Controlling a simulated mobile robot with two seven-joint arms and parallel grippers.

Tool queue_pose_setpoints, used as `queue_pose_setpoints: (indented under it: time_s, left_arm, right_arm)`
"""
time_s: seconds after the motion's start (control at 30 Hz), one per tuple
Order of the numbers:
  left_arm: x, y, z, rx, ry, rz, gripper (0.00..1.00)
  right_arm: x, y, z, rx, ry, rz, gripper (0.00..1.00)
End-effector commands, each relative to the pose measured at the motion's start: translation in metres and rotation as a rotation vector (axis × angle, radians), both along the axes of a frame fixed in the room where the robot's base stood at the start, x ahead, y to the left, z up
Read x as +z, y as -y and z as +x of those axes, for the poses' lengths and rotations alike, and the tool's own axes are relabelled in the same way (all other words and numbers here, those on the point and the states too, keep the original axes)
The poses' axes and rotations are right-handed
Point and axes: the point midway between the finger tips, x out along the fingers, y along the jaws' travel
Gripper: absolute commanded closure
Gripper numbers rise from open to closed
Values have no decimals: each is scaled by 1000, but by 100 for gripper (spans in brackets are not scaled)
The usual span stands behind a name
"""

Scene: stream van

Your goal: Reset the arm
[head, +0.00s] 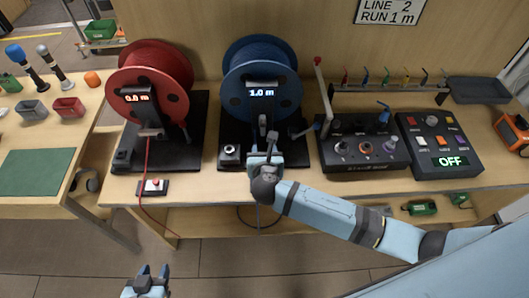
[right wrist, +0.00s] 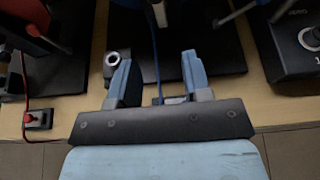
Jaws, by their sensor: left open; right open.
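My right arm reaches in from the right in the head view. Its gripper (head: 265,150) is open in front of the blue reel (head: 260,75). The reel's display (head: 262,93) reads 1.0 m. In the right wrist view the right gripper (right wrist: 157,75) has its fingers apart. A thin blue line (right wrist: 156,55) shows in the gap between them, apparently beyond the fingers; I cannot tell whether they touch it. My left gripper (head: 153,271) is open and empty at the bottom of the head view, over the floor in front of the bench.
A red reel (head: 150,80) reading 0.0 m stands left of the blue one. A control box with knobs (head: 363,148) and a panel reading OFF (head: 450,160) stand to the right. A wall sign (head: 390,12) reads LINE 2 RUN 1 m.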

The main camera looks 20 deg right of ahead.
Motion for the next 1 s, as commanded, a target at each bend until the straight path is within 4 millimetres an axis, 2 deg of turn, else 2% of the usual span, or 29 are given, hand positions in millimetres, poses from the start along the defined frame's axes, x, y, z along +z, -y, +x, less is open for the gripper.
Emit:
queue_pose_setpoints:
  time_s: [0.57,0.67,0.77,0.87,1.0]
  left_arm:
    - [1,3,3,4,3,-8,57]
    - [2,3,5,5,7,-7,57]
    - [3,3,7,5,10,-8,57]
    - [3,3,7,6,10,-8,57]
    - [3,3,6,6,9,-7,57]
  right_arm:
    - [1,-1,-3,0,0,0,55]
    - [-3,-2,-7,-7,-8,45,55]
    - [-18,-6,-24,-44,-34,235,55]
    - [-40,-14,-55,-147,-80,594,55]
    - [-64,-16,-108,-420,-132,1222,55]
